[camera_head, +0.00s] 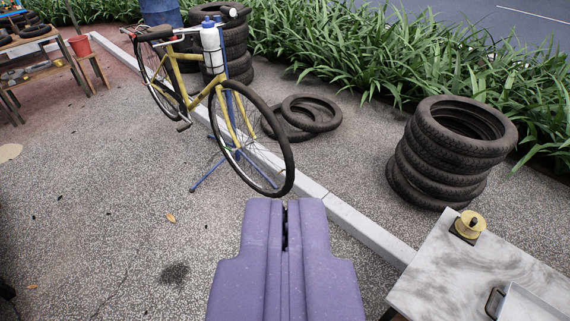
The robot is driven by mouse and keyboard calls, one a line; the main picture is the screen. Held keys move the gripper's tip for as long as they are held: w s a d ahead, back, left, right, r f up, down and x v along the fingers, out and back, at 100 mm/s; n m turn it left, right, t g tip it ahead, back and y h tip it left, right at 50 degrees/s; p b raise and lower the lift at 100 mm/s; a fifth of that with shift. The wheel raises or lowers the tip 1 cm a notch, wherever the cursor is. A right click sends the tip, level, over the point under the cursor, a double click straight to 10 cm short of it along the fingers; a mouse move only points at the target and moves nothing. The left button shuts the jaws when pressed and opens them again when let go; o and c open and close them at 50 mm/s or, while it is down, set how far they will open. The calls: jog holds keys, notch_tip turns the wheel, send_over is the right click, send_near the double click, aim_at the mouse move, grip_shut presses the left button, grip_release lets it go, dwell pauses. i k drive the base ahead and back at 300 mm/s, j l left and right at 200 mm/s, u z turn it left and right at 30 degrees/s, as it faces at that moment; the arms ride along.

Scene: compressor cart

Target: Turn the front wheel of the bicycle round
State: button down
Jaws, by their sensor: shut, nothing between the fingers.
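A yellow bicycle (206,95) stands upright on a blue stand (208,174) at the upper left. Its front wheel (290,163), with a dark tyre and thin spokes, is the end nearest to me. White and blue bottles (212,48) hang at the handlebar. The rear wheel (148,70) is farther back on the left. My purple gripper (284,205) is at the bottom centre, shut and empty. In the picture its tip lies just below the front wheel's lower edge; I see no contact with the tyre.
A low pale kerb (345,218) runs diagonally behind the wheel. A tyre stack (443,160) stands at right, and loose tyres (311,112) lie behind the wheel. A worn white table (450,270) with a brass-coloured part (468,225) is at lower right. The left ground is open.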

aim_at(230, 84)
jog(key=i+j, duration=0.1)
jog(key=i, duration=0.45)
jog(key=i+j+z, duration=0.1)
jog(key=i, duration=0.45)
jog(key=i+j+z, duration=0.1)
jog(key=i, duration=0.5)
jog(key=i+j, duration=0.2)
jog(key=i, duration=0.35)
jog(key=i+j+z, duration=0.1)
jog(key=i, duration=0.45)
jog(key=j, duration=0.1)
